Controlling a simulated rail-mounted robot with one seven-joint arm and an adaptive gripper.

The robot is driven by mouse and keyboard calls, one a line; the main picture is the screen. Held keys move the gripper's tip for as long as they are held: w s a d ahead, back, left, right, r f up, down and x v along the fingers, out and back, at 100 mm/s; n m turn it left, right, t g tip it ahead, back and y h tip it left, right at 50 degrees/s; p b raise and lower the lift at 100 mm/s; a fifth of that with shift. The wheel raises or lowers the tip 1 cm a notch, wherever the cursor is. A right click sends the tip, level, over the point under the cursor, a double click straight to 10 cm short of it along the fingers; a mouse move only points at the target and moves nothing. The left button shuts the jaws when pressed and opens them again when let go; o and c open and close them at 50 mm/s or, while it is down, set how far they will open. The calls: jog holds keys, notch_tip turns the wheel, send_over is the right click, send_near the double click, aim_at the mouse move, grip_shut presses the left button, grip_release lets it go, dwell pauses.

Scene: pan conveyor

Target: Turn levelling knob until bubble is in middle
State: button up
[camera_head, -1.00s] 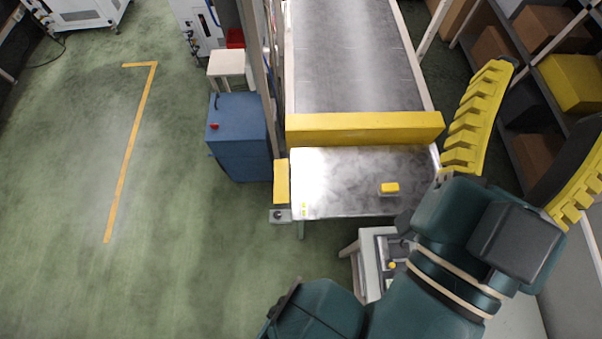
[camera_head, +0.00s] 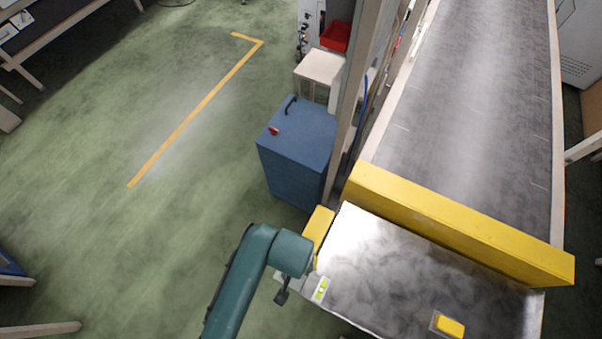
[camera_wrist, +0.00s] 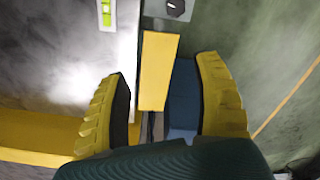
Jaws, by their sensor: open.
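The levelling knob (camera_wrist: 175,6) is a small dark round knob on a grey plate at the top of the wrist view. The bubble level (camera_wrist: 106,13), with a bright green vial, lies left of it on the metal plate's corner. The level also shows in the head view (camera_head: 320,289); the bubble is too small to place. My gripper (camera_wrist: 163,68) is open and empty. Its two yellow ribbed fingers point toward the knob side, spread either side of a yellow block in the picture, apart from the knob. In the head view my arm hides the fingers and most of the knob's plate.
A yellow block (camera_wrist: 158,70) stands beside the knob's plate. A yellow crossbar (camera_head: 450,222) spans the conveyor (camera_head: 465,110). A blue cabinet (camera_head: 297,160) stands left of the conveyor frame. A yellow button box (camera_head: 449,327) sits on the metal plate (camera_head: 385,265). Green floor at left is open.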

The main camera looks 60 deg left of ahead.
jog(key=shift+n, duration=0.6)
jog(key=s+f+b, duration=0.1)
jog(key=f+b, duration=0.1)
jog(key=f, duration=0.5)
jog(key=s+f+b, duration=0.1)
jog(key=f+b, duration=0.1)
jog(key=f, duration=0.5)
jog(key=s+f+b, duration=0.2)
jog(key=f, duration=0.5)
jog(key=shift+a, duration=0.1)
grip_shut()
jog(key=shift+s+r+m+p, duration=0.1)
jog(key=shift+r+m+p, duration=0.25)
jog(key=shift+m+p, duration=0.45)
jog(key=shift+f+m+p, duration=0.15)
jog(key=shift+m+p, duration=0.45)
jog(key=shift+p, duration=0.3)
jog(key=shift+f, duration=0.2)
